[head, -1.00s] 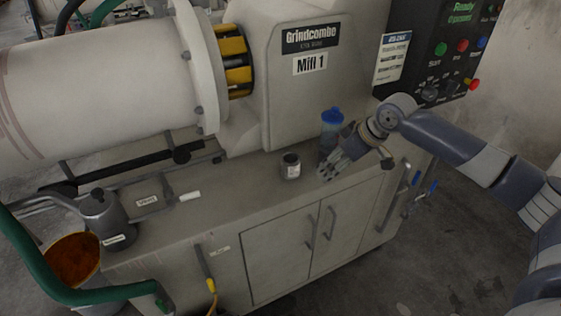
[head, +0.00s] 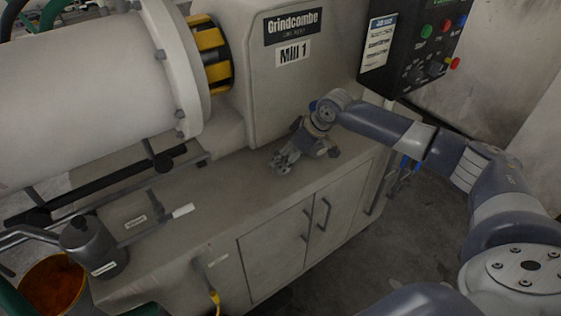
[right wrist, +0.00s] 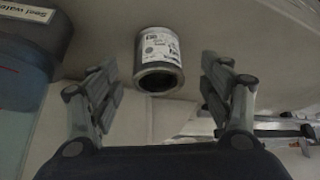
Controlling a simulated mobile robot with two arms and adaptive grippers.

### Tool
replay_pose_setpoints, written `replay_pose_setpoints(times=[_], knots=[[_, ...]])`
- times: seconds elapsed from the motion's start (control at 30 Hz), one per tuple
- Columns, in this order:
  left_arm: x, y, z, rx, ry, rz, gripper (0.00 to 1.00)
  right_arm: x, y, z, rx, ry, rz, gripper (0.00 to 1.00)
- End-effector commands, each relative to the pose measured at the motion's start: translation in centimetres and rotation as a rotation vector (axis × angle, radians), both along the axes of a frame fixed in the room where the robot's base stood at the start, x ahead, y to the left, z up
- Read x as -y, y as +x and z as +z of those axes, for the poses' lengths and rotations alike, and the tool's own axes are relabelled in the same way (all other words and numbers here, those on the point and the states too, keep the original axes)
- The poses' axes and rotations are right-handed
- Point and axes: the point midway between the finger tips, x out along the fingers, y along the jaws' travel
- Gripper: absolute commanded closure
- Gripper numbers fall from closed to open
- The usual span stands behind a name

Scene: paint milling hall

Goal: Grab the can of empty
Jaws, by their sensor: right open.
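A small grey metal can (right wrist: 160,62) with a white label shows in the right wrist view, its dark round end toward me; I cannot read the label surely. It lies ahead of and between the spread fingers of my right gripper (right wrist: 160,80), with gaps on both sides. In the head view the right gripper (head: 281,164) is low over the cabinet top, and the can is hidden behind it. The right gripper is open and empty. My left gripper is not in view.
A blue-lidded container (right wrist: 28,65) stands close to the left in the right wrist view, mostly hidden by my wrist in the head view. A dark pot (head: 92,247) and a white stick-like piece (head: 182,210) are farther left on the cabinet top (head: 225,205). The mill body (head: 310,70) rises behind.

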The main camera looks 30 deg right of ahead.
Motion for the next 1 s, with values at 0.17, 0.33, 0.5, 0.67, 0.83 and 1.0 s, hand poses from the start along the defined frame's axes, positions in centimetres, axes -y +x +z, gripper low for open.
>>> replay_pose_setpoints(times=[0.17, 0.33, 0.5, 0.67, 0.83, 1.0], knots=[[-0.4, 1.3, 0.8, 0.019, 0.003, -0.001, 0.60, -0.3, 1.0, -2.6, -0.003, 0.001, -0.001, 0.28], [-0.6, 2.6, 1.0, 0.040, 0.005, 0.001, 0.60, -0.6, 1.6, -3.9, -0.001, -0.001, 0.000, 0.28], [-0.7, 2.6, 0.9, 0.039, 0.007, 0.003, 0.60, -0.6, 1.7, -4.0, 0.000, -0.001, 0.000, 0.28], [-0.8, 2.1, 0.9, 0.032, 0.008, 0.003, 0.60, -0.6, 1.7, -4.0, -0.001, -0.001, 0.000, 0.50], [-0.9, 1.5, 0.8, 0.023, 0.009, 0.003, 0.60, -0.6, 1.7, -4.0, -0.001, -0.001, 0.000, 0.75], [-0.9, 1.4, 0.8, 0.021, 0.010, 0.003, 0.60, -0.6, 1.7, -4.0, -0.001, -0.001, 0.000, 0.75]])
